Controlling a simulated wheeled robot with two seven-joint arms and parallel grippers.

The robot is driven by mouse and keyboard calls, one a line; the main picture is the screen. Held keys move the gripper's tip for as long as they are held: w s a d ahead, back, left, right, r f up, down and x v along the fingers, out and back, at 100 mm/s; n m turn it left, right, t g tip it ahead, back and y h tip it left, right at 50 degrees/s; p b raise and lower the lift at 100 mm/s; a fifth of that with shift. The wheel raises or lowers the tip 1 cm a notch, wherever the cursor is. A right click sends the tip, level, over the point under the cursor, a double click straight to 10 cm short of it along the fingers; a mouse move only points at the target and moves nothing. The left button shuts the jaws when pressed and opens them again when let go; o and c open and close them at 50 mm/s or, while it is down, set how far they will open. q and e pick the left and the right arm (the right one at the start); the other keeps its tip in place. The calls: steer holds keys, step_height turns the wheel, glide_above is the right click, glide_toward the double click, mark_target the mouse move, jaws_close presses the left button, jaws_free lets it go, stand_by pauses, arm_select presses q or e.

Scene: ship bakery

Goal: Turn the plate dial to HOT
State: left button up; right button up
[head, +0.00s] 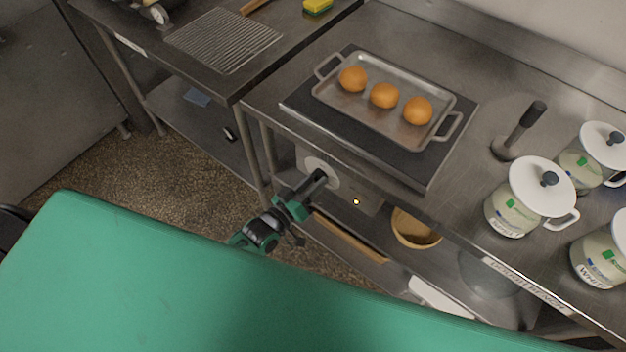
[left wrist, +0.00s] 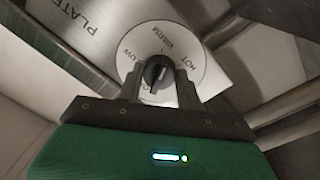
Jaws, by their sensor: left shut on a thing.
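The plate dial is a white disc (head: 333,178) on the front panel below the hot plate (head: 300,104). In the left wrist view, the disc (left wrist: 205,68) reads LOW, WARM and HOT around a small black knob (left wrist: 155,72). HOT is at the disc's right, WARM at its top and LOW at its left. A fourth label is mostly covered. My left gripper (head: 319,176) is shut on the knob, one finger each side in the left wrist view (left wrist: 158,84). I cannot tell which label the knob points to. My right gripper is not in view.
A small yellow light (head: 356,202) shows on the panel. A metal tray (head: 362,112) with three orange-brown buns rests on the plate. Lidded jars (head: 515,215) stand at right. A wooden bowl (head: 410,232) sits on the shelf below. A wire rack (head: 222,40) lies on the left bench.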

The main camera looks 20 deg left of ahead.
arm_select(q)
steer(key=shift+a+m+g+p, duration=0.1)
steer(key=shift+m+g+p, duration=0.3)
steer(key=shift+m+p, duration=3)
steer(key=m+b, duration=0.3)
steer(key=m, duration=0.1)
steer(key=shift+y, duration=0.3)
steer(key=o, duration=1)
steer(key=shift+b+v, duration=1.65)
steer(key=shift+v, duration=5.25)
